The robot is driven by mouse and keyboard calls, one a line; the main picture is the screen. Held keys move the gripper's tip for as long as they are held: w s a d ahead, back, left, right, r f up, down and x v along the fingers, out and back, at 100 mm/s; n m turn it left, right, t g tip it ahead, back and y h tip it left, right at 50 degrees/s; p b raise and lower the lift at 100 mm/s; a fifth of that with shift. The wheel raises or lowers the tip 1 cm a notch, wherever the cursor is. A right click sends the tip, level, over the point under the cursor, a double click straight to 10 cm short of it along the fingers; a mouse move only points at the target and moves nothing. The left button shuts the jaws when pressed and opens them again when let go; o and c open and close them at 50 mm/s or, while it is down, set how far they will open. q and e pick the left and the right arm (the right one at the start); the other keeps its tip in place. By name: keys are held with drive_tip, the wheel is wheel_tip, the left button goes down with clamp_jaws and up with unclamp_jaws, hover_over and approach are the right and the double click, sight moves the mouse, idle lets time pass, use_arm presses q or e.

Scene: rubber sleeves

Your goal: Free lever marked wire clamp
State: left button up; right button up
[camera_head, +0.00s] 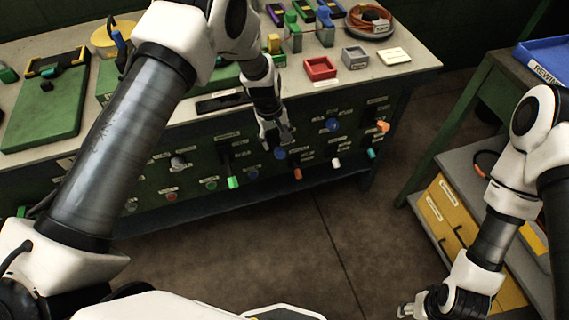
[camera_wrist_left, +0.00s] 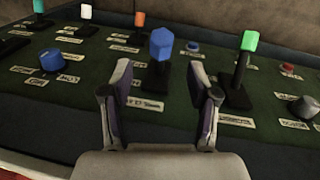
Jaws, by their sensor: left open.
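A green-black panel (camera_head: 215,160) on the front of the bench carries several levers and knobs. Their labels are too small to read, so I cannot tell which lever is marked wire clamp. My left gripper (camera_head: 279,141) is at the panel, just above a lever with a blue head (camera_head: 280,154). In the left wrist view the open, empty fingers (camera_wrist_left: 160,88) point at this blue lever (camera_wrist_left: 161,45), which stands between their directions; contact is not visible. A green lever (camera_wrist_left: 249,42) stands to the right. My right gripper (camera_head: 408,308) is low at the right, its opening unclear.
Other levers are near: orange (camera_head: 297,174), white (camera_head: 336,162) and teal (camera_head: 371,154). A blue knob (camera_wrist_left: 51,60) is left in the wrist view. A red tray (camera_head: 320,69) sits on the bench top. Yellow drawers (camera_head: 441,213) stand right; the middle floor is clear.

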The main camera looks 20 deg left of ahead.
sight(278, 149)
use_arm(q)
drive_tip(key=f, duration=0.5)
drive_tip(key=w+f+p, duration=0.1)
drive_tip(key=f, duration=0.1)
drive_tip(key=shift+d+f, duration=0.2)
drive_tip(key=shift+f, duration=0.1)
drive_tip(key=shift+a+f, duration=0.1)
drive_tip(key=shift+f, duration=0.2)
drive_tip(key=shift+r, duration=0.1)
clamp_jaws()
